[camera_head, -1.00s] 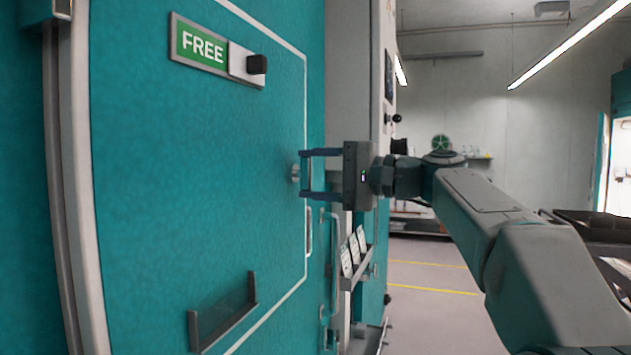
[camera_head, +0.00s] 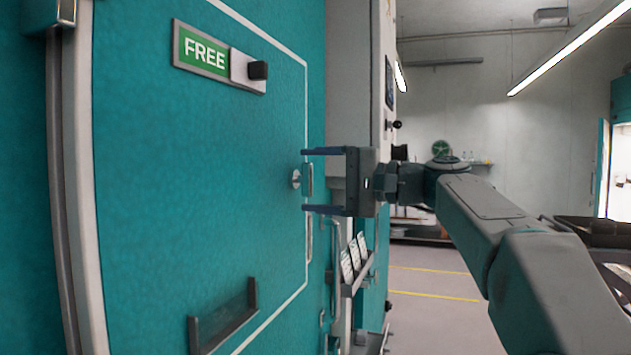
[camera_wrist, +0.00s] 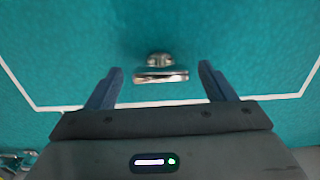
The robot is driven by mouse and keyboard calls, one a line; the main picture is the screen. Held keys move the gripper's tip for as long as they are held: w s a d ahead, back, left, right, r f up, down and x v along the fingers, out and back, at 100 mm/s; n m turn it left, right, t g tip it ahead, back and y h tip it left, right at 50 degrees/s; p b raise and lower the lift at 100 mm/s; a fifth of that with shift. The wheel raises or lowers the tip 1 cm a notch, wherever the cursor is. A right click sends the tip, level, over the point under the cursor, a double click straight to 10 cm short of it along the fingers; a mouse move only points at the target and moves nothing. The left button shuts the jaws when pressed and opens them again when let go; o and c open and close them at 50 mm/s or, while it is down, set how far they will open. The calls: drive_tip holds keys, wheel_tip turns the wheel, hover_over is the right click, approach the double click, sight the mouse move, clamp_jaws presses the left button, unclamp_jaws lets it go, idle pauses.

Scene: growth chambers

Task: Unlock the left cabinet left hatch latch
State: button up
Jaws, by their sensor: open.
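The hatch latch (camera_head: 297,179) is a small shiny metal turn-handle on a round base, on the teal cabinet hatch (camera_head: 200,180) near its right edge. In the wrist view the latch (camera_wrist: 160,75) shows its bar lying crosswise, with the base behind it. My gripper (camera_head: 306,180) is open, with one finger above and one below the latch in the head view. In the wrist view the fingers of my gripper (camera_wrist: 160,70) stand either side of the latch bar, with a gap on both sides. Nothing is held.
A green FREE sign (camera_head: 204,51) with a black slider knob (camera_head: 257,70) sits higher on the hatch. A dark holder (camera_head: 225,318) is mounted lower down. A card rack (camera_head: 357,265) and vertical handle (camera_head: 336,265) lie right of the hatch. The floor (camera_head: 430,285) at right is clear.

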drive_tip(key=v, duration=1.3)
drive_tip(key=shift+d, duration=0.2)
